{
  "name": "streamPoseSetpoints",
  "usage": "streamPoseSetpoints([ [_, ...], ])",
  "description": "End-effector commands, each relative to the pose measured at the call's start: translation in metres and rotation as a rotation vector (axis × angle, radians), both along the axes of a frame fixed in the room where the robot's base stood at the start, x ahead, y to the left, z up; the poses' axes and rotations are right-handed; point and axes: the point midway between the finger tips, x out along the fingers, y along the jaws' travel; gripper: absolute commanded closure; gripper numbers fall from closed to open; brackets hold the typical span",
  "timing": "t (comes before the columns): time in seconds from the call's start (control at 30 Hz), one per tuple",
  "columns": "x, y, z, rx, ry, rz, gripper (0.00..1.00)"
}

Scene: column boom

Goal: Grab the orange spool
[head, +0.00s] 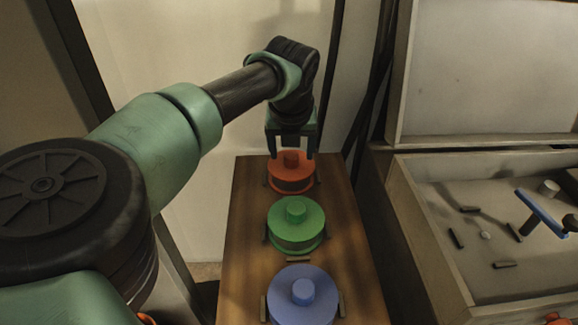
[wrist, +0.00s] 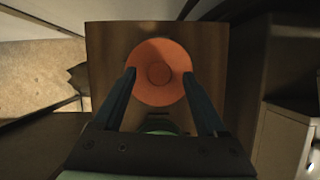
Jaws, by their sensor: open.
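The orange spool (head: 291,181) sits at the far end of a wooden board, with a small knob on its top. My gripper (head: 290,153) is directly above it, pointing down, with its fingers apart around the knob's height. In the wrist view the orange spool (wrist: 160,73) lies between and just ahead of the open fingers of my gripper (wrist: 160,75). Nothing is held. Whether the fingers touch the spool cannot be told.
A green spool (head: 296,226) and a blue spool (head: 302,295) stand in line nearer on the wooden board (head: 240,250). A pale open crate (head: 432,255) with loose bits and a blue-handled tool (head: 541,214) stands to the right. A pale wall is behind.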

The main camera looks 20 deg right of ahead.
Motion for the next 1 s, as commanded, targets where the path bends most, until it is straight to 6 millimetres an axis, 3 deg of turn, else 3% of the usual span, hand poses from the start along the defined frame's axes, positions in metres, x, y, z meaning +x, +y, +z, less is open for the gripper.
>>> streamPoseSetpoints([
  [0.1, 0.0033, -0.0014, -0.0103, 0.001, 0.002, 0.000, 0.26],
  [0.33, 0.0042, -0.0010, -0.0112, 0.000, 0.000, 0.000, 0.26],
  [0.77, 0.0041, -0.0011, -0.0108, 0.000, 0.000, 0.000, 1.00],
  [1.0, 0.0041, -0.0012, -0.0106, 0.000, 0.000, 0.000, 1.00],
])
